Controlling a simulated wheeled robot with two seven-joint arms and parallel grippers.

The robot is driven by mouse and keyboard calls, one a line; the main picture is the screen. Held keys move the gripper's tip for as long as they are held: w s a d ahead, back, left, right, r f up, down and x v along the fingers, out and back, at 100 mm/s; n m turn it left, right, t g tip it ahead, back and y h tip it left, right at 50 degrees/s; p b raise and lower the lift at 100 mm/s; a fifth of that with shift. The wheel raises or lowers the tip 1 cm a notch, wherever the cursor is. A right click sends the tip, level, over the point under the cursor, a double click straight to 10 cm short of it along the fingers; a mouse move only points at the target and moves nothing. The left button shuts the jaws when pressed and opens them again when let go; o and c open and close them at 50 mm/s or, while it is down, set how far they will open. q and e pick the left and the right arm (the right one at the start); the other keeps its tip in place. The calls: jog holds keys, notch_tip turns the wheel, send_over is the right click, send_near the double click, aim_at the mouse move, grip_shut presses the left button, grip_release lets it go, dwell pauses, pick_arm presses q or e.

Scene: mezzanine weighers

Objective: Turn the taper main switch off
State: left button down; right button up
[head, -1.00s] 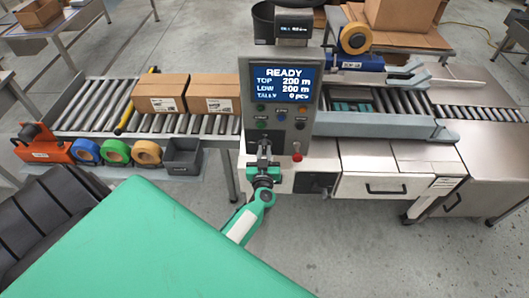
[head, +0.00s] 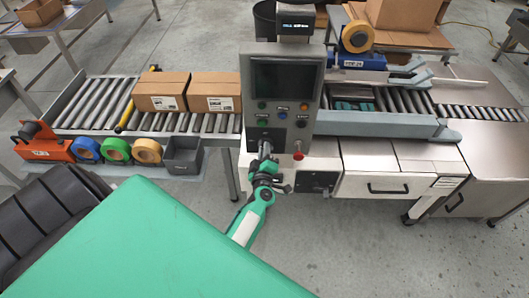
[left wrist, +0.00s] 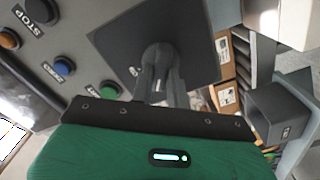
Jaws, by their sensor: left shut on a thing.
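The taper's grey control panel (head: 306,118) stands at the centre of the head view, its screen (head: 280,77) dark. The main switch shows in the left wrist view as a dark square plate (left wrist: 200,35) with a grey handle (left wrist: 157,55) at its middle. My left gripper (head: 266,152) is at the panel's lower left, and its fingers (left wrist: 160,85) are shut on the switch handle. The fingers hide part of the handle, and the gripper covers much of the switch in the head view. My right gripper is out of view.
Colored buttons (left wrist: 63,66) sit beside the switch, and a red button (head: 298,155) is low on the panel. Two cartons (head: 160,92) lie on the roller conveyor (head: 100,105) to the left. Tape rolls (head: 117,149) and a grey bin (head: 183,155) are at its front.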

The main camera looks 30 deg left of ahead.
pick_arm(q)
jog(key=shift+a+f+n+b, duration=0.15)
jog(key=shift+n+b, duration=1.1)
jog(key=shift+n, duration=2.25)
jog(key=c, duration=1.4)
grip_release()
jog(key=shift+s, duration=0.1)
jog(key=shift+o, duration=0.2)
